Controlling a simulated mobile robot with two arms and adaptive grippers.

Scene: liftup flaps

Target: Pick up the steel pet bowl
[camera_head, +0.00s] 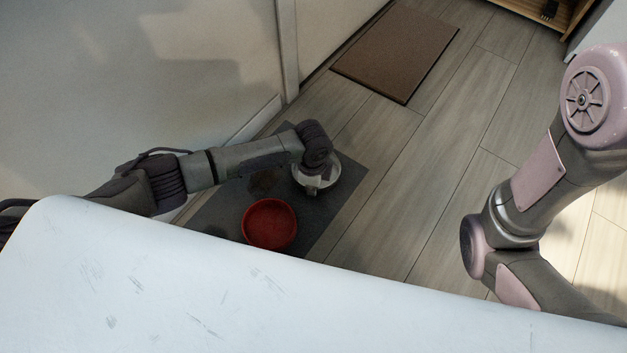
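The steel pet bowl (331,184) sits on a dark grey mat (213,214), with its pale rim partly hidden by my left wrist. My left arm comes in from the left, and my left gripper (312,188) points down at the bowl's near left side. Its fingertips are small and overlap the bowl in the picture. I cannot tell whether they touch the rim or are closed on it. My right arm shows at the right, but its gripper is out of view.
A red bowl (270,224) stands on the mat just in front and left of the steel bowl. A pale wall (130,80) runs along the left. A brown doormat (398,50) lies farther back. The wood floor (415,165) right of the mat is clear.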

